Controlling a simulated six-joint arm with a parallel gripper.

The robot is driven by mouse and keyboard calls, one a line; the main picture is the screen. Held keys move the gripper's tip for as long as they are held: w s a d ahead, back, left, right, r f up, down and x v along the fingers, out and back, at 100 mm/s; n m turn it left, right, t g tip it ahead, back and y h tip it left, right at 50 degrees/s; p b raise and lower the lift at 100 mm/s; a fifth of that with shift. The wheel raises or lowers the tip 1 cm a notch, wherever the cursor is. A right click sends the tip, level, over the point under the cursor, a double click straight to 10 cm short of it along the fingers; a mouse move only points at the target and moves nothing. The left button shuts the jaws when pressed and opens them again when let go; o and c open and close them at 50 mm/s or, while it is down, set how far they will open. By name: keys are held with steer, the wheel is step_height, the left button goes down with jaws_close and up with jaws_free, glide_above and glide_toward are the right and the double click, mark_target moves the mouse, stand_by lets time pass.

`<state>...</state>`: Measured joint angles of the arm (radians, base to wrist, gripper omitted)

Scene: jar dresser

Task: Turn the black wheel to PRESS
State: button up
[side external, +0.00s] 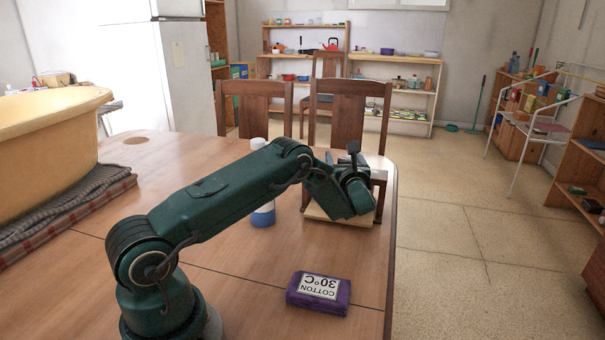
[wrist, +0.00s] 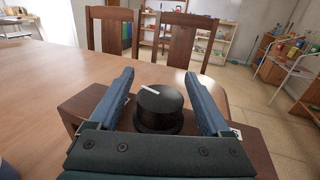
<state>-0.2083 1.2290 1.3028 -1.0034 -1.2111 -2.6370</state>
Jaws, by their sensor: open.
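The black wheel (wrist: 158,108) is a round knob with a white pointer line on its top, seen in the wrist view on a brown wooden box (wrist: 88,102). The line points up and to the left in that view. My gripper (wrist: 164,76) is open, with one blue finger on each side of the wheel. I cannot tell whether either finger touches it. In the side view my gripper (side external: 362,192) is at the box's place near the table's right edge and hides the wheel. No PRESS label is readable in either view.
A purple block (side external: 319,293) labelled COTTON 30°C lies near the front right of the table (side external: 240,290). A white and blue bottle (side external: 263,214) stands behind my arm. A yellow tub (side external: 45,140) sits on folded cloth at left. Wooden chairs (side external: 257,105) stand behind the table.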

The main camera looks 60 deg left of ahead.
jaws_close()
steer(key=shift+r+m+t, duration=0.15)
steer(key=shift+m+t, duration=0.15)
steer(key=shift+t, duration=0.2)
steer(key=m+t+h, duration=0.2)
steer(key=shift+w+d+t, duration=0.1)
steer(key=shift+w+t, duration=0.15)
steer(key=shift+t, duration=0.05)
steer(key=shift+w+d+m+t+h, duration=0.15)
steer(key=shift+m+t+h, duration=0.35)
steer(key=shift+t+h, duration=0.15)
steer(key=shift+w+d+m+t+h, duration=0.1)
steer(key=shift+d+m+t+h, duration=0.05)
steer(key=shift+m+t+h, duration=0.45)
jaws_free()
